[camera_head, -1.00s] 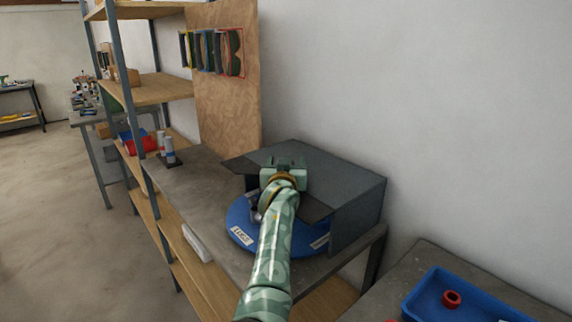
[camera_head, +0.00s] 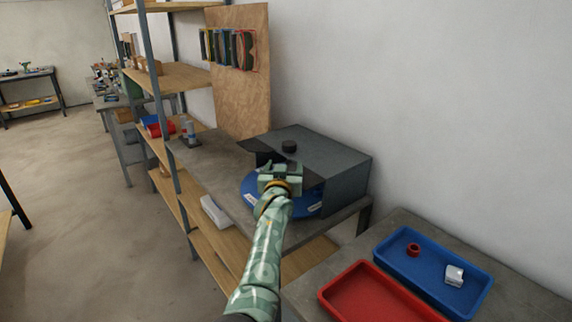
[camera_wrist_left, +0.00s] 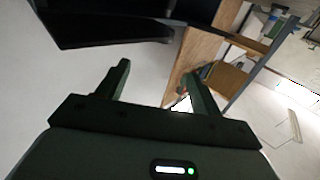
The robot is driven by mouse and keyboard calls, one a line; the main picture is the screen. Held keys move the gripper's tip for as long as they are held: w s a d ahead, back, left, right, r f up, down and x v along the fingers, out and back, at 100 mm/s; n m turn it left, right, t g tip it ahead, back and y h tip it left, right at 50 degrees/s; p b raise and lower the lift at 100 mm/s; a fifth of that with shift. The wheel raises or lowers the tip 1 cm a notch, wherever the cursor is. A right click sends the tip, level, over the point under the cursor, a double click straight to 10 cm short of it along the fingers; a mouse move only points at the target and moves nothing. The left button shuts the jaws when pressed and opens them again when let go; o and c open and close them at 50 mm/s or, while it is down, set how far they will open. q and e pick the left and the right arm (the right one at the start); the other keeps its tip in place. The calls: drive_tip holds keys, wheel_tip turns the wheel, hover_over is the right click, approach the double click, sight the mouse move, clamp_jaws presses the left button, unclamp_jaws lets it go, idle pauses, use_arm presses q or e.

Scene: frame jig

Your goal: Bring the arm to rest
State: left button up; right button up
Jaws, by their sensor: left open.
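My left arm reaches up from the bottom of the head view. Its green left gripper (camera_head: 280,168) is in front of a dark grey box (camera_head: 345,185) and above a blue round plate (camera_head: 250,184). In the left wrist view, the left gripper (camera_wrist_left: 155,73) has its two fingers spread, with nothing between them. The gripper and arm hide part of the plate and the box's front. My right gripper is not in view.
A grey bench (camera_head: 215,165) carries the box and plate. A shelf rack (camera_head: 182,75) and an upright wooden board (camera_head: 238,100) stand behind. At lower right, a blue tray (camera_head: 400,264) holds a red ring (camera_head: 413,249) and a whitish part (camera_head: 454,275), beside a red tray (camera_head: 372,300).

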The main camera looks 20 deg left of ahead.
use_arm(q)
drive_tip(key=s+a+f+m+g+y, duration=0.1)
drive_tip(key=s+a+f+m+g, duration=0.2)
drive_tip(key=s+f, duration=0.55)
drive_tip(key=s+a+f+m+g, duration=0.15)
drive_tip(key=s+a+f, duration=0.35)
drive_tip(key=s, duration=0.6)
drive_tip(key=s+d+f+m+g, duration=0.1)
drive_tip(key=s+d+m+g, duration=0.1)
drive_tip(key=s, duration=0.7)
drive_tip(key=s+d+f+m+g+h, duration=0.1)
drive_tip(key=s+d+m+g, duration=0.15)
drive_tip(key=s, duration=0.65)
drive_tip(key=s+d+f+m+g, duration=0.2)
drive_tip(key=s, duration=0.8)
drive_tip(key=s+d+f+n+g+h, duration=0.1)
drive_tip(key=s+d+f+g+h, duration=0.15)
drive_tip(key=f, duration=1.05)
drive_tip(key=s+d+f+g+h, duration=0.1)
drive_tip(key=s+d+f, duration=0.15)
drive_tip(key=f, duration=1.05)
drive_tip(key=s+f+n+g, duration=0.1)
drive_tip(key=s+f, duration=0.6)
drive_tip(key=s, duration=0.2)
drive_tip(key=s+f+n+g+h, duration=0.1)
drive_tip(key=s+f+n, duration=0.1)
drive_tip(key=s+f, duration=0.5)
drive_tip(key=s, duration=0.3)
drive_tip(key=shift+s+f, duration=0.25)
